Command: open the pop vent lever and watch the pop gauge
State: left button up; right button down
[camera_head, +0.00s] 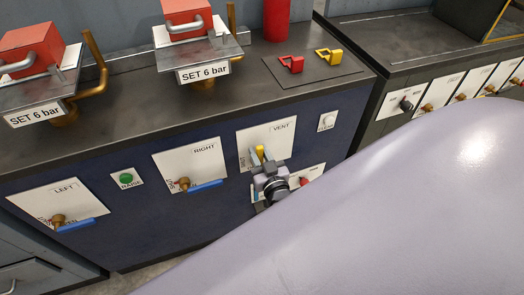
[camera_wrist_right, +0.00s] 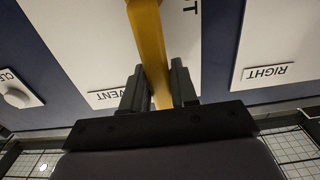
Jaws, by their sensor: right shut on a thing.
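The yellow vent lever (camera_head: 259,150) is on a white panel marked VENT (camera_head: 282,131) on the dark blue cabinet front. My right gripper (camera_head: 264,164) is closed around the lever. In the right wrist view, the yellow lever (camera_wrist_right: 150,45) runs between the two dark fingers of the right gripper (camera_wrist_right: 158,88). I cannot make out a gauge dial in either view. My left gripper is not in view.
Blue-handled valves sit on the LEFT (camera_head: 75,225) and RIGHT (camera_head: 206,186) panels. A green RAISE button (camera_head: 126,178) and white CLEAR knob (camera_head: 326,120) are nearby. My pale arm covers the lower right.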

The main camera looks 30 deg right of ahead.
jog(key=shift+a+f, duration=0.1)
dwell(0.3)
jog(key=c, duration=1)
grip_release()
jog(key=shift+o, duration=0.2)
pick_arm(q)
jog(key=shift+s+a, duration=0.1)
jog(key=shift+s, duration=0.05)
pick_arm(e)
jog(key=shift+s, duration=0.15)
